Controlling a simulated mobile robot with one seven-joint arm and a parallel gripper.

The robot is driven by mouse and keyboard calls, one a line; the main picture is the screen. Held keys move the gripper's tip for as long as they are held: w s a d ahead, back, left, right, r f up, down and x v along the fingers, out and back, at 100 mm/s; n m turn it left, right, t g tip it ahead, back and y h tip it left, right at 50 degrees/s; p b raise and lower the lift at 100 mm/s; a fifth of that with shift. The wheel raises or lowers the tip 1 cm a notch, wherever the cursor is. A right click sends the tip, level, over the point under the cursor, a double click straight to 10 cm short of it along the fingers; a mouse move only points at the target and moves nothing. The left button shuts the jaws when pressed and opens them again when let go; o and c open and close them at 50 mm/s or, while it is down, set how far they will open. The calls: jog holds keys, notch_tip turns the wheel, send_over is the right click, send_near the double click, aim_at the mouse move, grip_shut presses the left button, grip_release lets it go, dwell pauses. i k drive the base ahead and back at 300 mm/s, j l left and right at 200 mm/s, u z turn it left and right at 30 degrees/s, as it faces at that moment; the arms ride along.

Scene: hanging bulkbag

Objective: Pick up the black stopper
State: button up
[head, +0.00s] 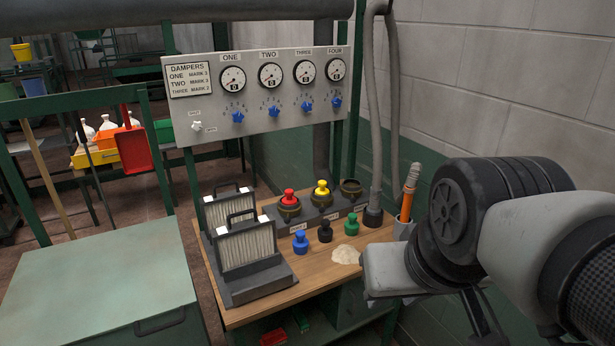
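The black stopper (325,232) stands upright on the wooden bench top (312,258). It is between the blue stopper (300,242) on its left and the green stopper (351,224) on its right. My gripper (392,272) is at the right, over the bench's right side, to the right of and nearer than the stopper. It does not appear to touch the stopper. Its fingers cannot be made out clearly, so I cannot tell whether it is open or shut.
Behind, a dark block holds a red stopper (289,197) and a yellow stopper (322,188); its right socket (350,187) looks empty. A beige powder heap (346,255) lies near the green stopper. Filters (247,246) stand left. A cup with an orange-handled tool (409,188) stands right.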

aim_at(325, 233)
jog(key=i+l+u, duration=0.25)
jog(key=i+l, duration=0.15)
jog(key=i+l+u, duration=0.3)
jog(key=i+l, duration=0.25)
jog(key=i+l+u, duration=0.25)
jog(key=l, duration=0.35)
jog(key=i, duration=0.1)
